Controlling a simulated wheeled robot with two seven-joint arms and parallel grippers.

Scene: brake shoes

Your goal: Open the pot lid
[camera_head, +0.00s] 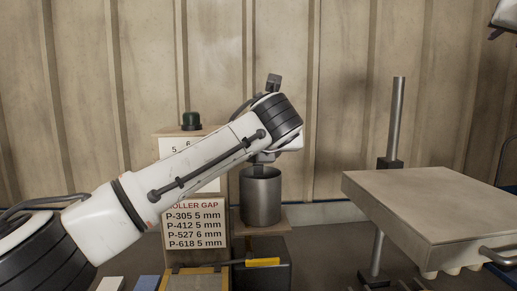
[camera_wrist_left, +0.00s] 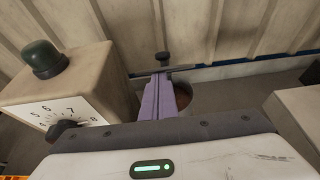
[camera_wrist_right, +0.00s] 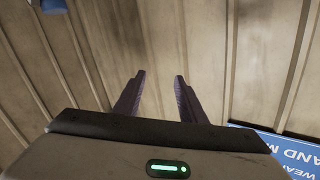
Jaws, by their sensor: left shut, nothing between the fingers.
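The grey metal pot (camera_head: 261,198) stands on a small wooden shelf in the head view. Its mouth looks open and dark, and I make out no lid on it. My left gripper (camera_head: 261,162) points down at the pot's mouth, partly hidden by the wrist. In the left wrist view its fingers (camera_wrist_left: 165,92) are together. A thin dark plate with a short post (camera_wrist_left: 162,62) shows edge-on by the fingertips; I cannot tell whether it is the lid. A round brown opening lies behind the fingers. My right gripper (camera_wrist_right: 160,85) is open and empty, facing the wall.
A beige box with a dial (camera_wrist_left: 75,100) and a green dome (camera_head: 191,121) stands left of the pot. A roller gap sign (camera_head: 196,225) is below it. A beige slab with a handle (camera_head: 440,205) and a metal post (camera_head: 396,115) stand to the right.

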